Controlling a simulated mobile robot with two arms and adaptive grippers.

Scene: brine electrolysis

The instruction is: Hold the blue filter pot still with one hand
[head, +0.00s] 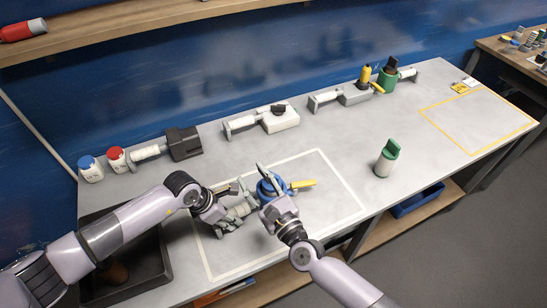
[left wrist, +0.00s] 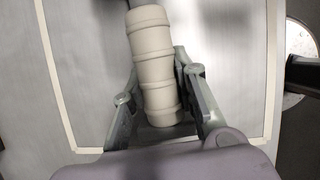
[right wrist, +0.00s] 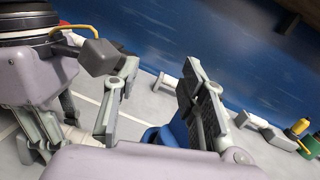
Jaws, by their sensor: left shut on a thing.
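The blue filter pot (head: 270,188) with a yellow handle (head: 303,184) stands inside the white outlined area of the bench. Its blue side also shows low in the right wrist view (right wrist: 178,134). My left gripper (head: 232,212) is left of the pot, shut on a pale ribbed handle (left wrist: 153,65). What the handle joins is blurred.
A green-topped container (head: 386,160) stands right of the outline. Grey devices with white handles (head: 270,120) line the back. Blue- and red-capped bottles (head: 90,169) stand at the left. A dark tray (head: 135,272) lies under my left arm. The yellow outlined area (head: 478,122) is clear.

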